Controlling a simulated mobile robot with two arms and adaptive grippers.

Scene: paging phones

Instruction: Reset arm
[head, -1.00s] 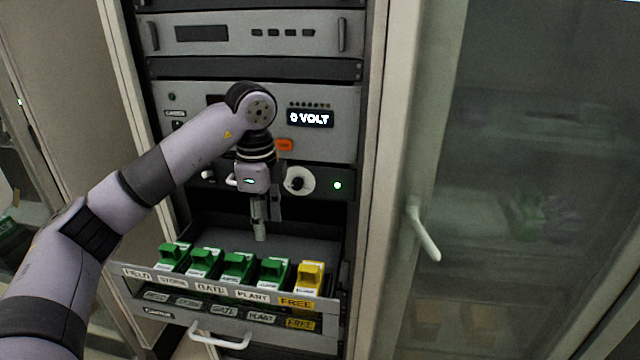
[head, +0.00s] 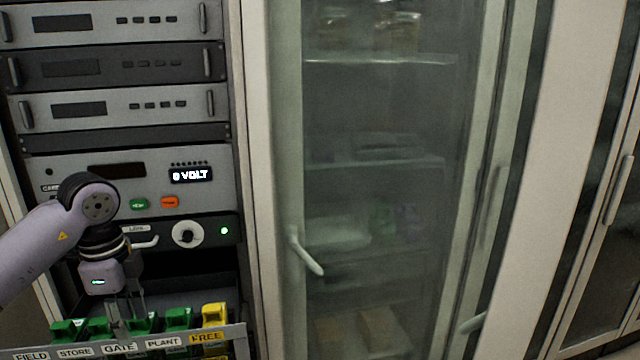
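My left arm comes in from the left, in front of the equipment rack. Its gripper (head: 126,308) points down above the pulled-out drawer, close over the green phone units. Two fingers show with a gap between them, and nothing is seen held. The drawer front (head: 240,340) carries labels reading FIELD, STORE, GATE, PLANT and FREE. Behind the labels stand several green units, such as the one at PLANT (head: 178,318), and a yellow unit (head: 214,315) at FREE. Whether the fingertips touch a green unit cannot be told. My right gripper is not in view.
A glass-door cabinet with a white handle (head: 305,252) stands to the right.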

